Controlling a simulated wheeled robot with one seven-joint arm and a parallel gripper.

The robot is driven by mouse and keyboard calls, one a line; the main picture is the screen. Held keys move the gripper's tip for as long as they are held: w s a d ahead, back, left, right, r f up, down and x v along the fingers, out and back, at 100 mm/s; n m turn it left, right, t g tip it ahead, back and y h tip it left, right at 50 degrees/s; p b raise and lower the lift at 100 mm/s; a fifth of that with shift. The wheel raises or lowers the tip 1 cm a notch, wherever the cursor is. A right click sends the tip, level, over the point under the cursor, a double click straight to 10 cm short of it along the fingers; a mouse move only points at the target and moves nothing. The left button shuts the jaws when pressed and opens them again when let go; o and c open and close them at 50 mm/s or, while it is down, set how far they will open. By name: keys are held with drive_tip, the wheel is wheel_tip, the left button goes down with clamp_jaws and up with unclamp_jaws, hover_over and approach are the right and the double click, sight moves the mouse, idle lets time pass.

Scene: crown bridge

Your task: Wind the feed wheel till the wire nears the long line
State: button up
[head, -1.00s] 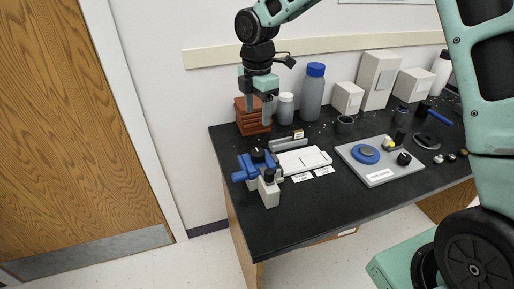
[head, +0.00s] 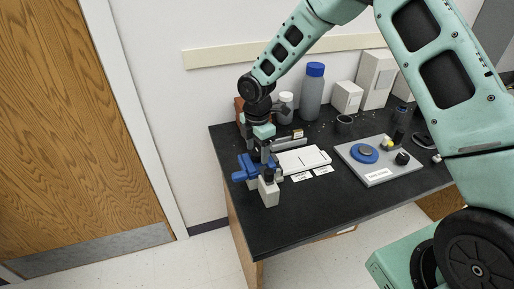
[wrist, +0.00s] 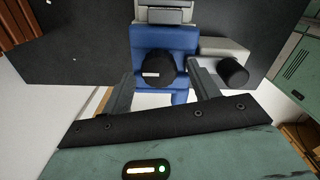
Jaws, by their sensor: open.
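A blue device (head: 240,174) stands at the left front of the black bench. In the wrist view its blue body (wrist: 160,38) carries a round black knob with a white mark (wrist: 158,68), which looks like the feed wheel. My gripper (wrist: 161,76) is open, with one finger on each side of this knob; I cannot tell whether they touch it. In the head view my gripper (head: 262,154) points down over the device and hides the knob. The wire and the long line are too small to make out.
A pale block (head: 269,194) stands beside the blue device; a second black knob (wrist: 233,72) shows right of the gripper. A white plate (head: 318,157) and small labels lie to the right. Farther right is a grey board (head: 378,178) with a blue disc. Bottles and boxes stand behind.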

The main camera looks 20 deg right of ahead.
drive_tip(key=c, duration=1)
drive_tip(key=shift+o, duration=0.2)
drive_tip(key=shift+m, duration=0.3)
drive_tip(key=m, duration=0.4)
drive_tip(key=shift+w+m+b, duration=0.1)
drive_tip(key=shift+m+b, duration=0.2)
drive_tip(key=shift+b, duration=0.05)
drive_tip(key=m, duration=0.5)
drive_tip(key=shift+b, duration=0.35)
drive_tip(key=m, duration=0.5)
drive_tip(key=shift+w+m, duration=0.1)
drive_tip(key=shift+m, duration=0.3)
drive_tip(key=m, duration=0.5)
drive_tip(key=shift+d+r+m, duration=0.1)
drive_tip(key=shift+m, duration=0.2)
